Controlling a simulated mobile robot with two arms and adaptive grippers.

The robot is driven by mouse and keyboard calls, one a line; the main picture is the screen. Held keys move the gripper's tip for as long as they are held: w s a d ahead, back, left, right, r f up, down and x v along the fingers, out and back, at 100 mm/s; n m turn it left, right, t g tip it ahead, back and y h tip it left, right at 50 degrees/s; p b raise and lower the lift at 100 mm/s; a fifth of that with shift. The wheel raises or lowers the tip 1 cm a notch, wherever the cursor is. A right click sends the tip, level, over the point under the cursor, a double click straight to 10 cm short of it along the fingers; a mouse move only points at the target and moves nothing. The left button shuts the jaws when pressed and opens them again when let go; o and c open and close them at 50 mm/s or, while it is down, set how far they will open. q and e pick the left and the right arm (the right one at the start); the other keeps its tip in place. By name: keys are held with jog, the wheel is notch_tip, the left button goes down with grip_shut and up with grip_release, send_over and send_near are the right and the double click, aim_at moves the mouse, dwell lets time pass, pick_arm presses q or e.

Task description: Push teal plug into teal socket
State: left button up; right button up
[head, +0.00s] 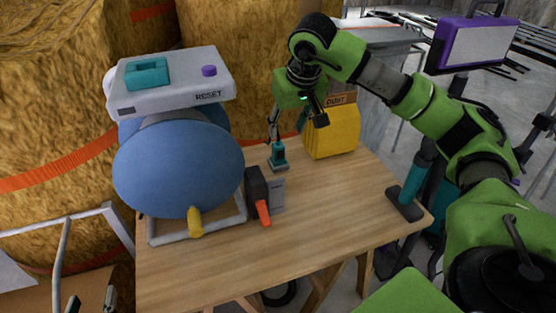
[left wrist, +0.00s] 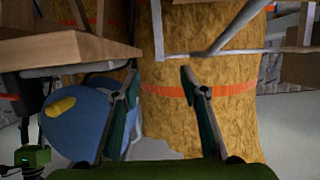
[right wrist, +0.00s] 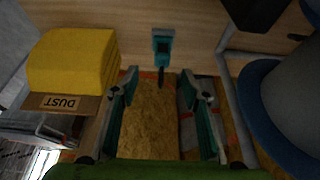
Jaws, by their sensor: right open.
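The teal plug (head: 278,156) stands upright on the wooden table, near its back edge. It also shows in the right wrist view (right wrist: 162,46), beyond the fingertips and roughly centred between them. The likely teal socket (head: 147,72) is a teal block on the pale top panel of the blue rounded machine. Its opening is hard to make out. My right gripper (head: 285,134) is open and empty, pointing down just above the plug, apart from it. My left gripper (left wrist: 159,72) is open and empty, low beside the table; its fingertips show at the head view's lower left (head: 90,300).
The blue machine (head: 180,165) stands on the table's left side. A dark box with an orange lever (head: 262,208) sits beside it. A yellow block with a DUST label (head: 332,132) stands right of the plug. The table's front right (head: 330,220) is mostly clear.

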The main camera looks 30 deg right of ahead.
aim_at(279, 146)
jog(key=b+x, duration=0.1)
jog(key=x, duration=0.6)
jog(key=shift+w+b, duration=0.1)
jog(key=shift+b, duration=0.25)
pick_arm(q)
notch_tip(279, 146, up, 10)
jog(key=w+d+t+h, duration=0.1)
jog(key=t, duration=0.4)
jog(key=shift+w+d+f+h, duration=0.15)
jog(key=shift+w+d+h, duration=0.25)
pick_arm(e)
jog(key=shift+f, duration=0.1)
jog(key=b+x, duration=0.1)
jog(key=x, duration=0.1)
jog(key=b+x, duration=0.1)
jog(key=x, duration=0.1)
jog(key=shift+w+a+f, duration=0.1)
jog(key=shift+w+f, duration=0.35)
pick_arm(q)
jog(key=s+r+t+h, duration=0.1)
jog(key=s+r+t, duration=0.2)
jog(key=r, duration=0.6)
jog(key=t, duration=0.2)
jog(key=shift+s+d+r+t+h, duration=0.15)
jog(key=shift+s+r+t+h, duration=0.15)
jog(key=shift+s+h, duration=0.1)
pick_arm(e)
jog(key=c, duration=1.1)
